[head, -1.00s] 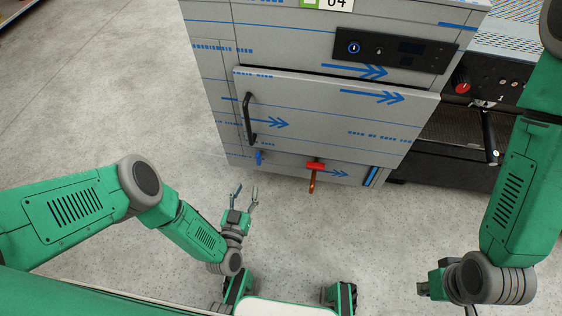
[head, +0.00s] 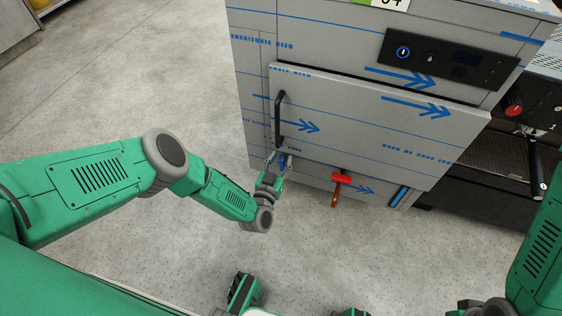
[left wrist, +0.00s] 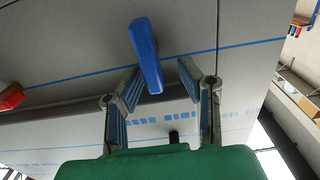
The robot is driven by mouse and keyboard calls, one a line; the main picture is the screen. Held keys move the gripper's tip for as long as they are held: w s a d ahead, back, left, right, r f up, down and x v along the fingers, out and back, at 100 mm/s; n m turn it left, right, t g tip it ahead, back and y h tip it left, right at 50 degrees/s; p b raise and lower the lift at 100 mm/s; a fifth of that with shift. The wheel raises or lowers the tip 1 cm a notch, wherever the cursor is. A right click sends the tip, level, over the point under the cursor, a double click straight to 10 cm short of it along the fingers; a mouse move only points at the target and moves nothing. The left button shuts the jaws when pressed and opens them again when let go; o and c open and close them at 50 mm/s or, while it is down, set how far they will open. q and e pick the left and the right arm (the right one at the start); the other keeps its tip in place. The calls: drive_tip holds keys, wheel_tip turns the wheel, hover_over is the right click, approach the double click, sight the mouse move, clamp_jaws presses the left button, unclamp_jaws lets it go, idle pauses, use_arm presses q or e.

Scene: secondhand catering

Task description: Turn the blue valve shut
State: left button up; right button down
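The blue valve (head: 284,161) is a small blue lever low on the front of the steel appliance (head: 350,110), below its black door handle. In the left wrist view the blue lever (left wrist: 146,55) stands out from the panel, slightly tilted. My left gripper (head: 278,160) is at the valve in the head view. In the left wrist view its two fingers (left wrist: 161,78) are spread, with the lever's near end between or just beyond the tips. I cannot tell whether they touch it. My right arm shows at the lower right edge; its fingers are out of the picture.
A red valve (head: 341,178) with a copper-coloured outlet sits to the right of the blue one. The black door handle (head: 279,118) juts out above. A second machine (head: 500,150) stands at the right. The floor (head: 150,110) to the left is clear.

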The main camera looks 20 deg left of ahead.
use_arm(q)
drive_tip(key=shift+w+d+r, duration=0.1)
drive_tip(key=shift+d+r, duration=0.05)
drive_tip(key=shift+d, duration=0.15)
clamp_jaws()
drive_tip(key=shift+a, duration=0.15)
use_arm(e)
drive_tip(key=shift+d, duration=0.15)
